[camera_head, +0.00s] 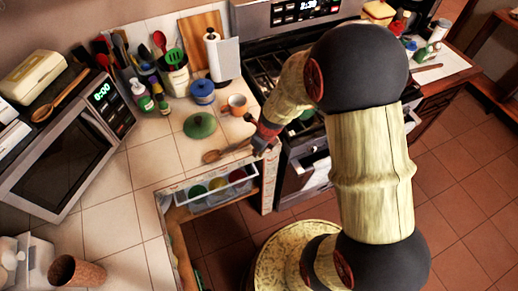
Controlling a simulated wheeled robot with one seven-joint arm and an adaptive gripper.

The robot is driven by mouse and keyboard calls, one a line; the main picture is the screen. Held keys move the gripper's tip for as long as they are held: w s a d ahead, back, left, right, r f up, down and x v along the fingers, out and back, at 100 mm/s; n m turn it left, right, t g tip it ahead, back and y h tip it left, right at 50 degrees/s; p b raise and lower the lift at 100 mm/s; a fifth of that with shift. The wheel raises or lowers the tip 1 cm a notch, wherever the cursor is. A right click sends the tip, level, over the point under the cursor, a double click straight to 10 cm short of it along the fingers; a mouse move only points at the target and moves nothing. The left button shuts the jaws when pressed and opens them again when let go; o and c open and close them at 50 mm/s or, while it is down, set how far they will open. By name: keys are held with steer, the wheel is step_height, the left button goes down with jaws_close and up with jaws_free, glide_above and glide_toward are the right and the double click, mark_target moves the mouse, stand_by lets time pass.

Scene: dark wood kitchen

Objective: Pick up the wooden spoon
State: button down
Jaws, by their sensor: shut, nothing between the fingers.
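A wooden spoon (212,156) lies on the tiled counter near its front edge, its bowl to the left and its handle running right towards my gripper. My gripper (262,149) is at the counter edge by the handle's right end, above the open drawer's right side. It is shut and empty; the fingers are small and dark here, and I cannot tell whether they touch the handle. Another wooden spoon (62,95) lies on top of the microwave at the left.
An open drawer (213,189) with coloured bowls juts out below the spoon. A green lid (200,126), a blue pot (202,92) and an orange mug (237,104) stand behind it. The stove (268,72) is to the right. Counter left of the spoon is clear.

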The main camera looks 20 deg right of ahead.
mark_target(244, 150)
steer(key=w+f, duration=0.1)
steer(key=w+a+f, duration=0.1)
steer(key=shift+w+a, duration=0.2)
steer(key=shift+w, duration=0.1)
steer(key=shift+w+a+r, duration=0.1)
steer(key=shift+w+a, duration=0.2)
steer(key=shift+w, duration=0.4)
steer(key=shift+w+a+r+p, duration=0.25)
steer(key=shift+w+p, duration=0.15)
steer(key=shift+p, duration=0.25)
steer(key=shift+w+a+f+p, duration=0.15)
steer(key=shift+w+p, duration=0.2)
steer(key=shift+f, duration=0.1)
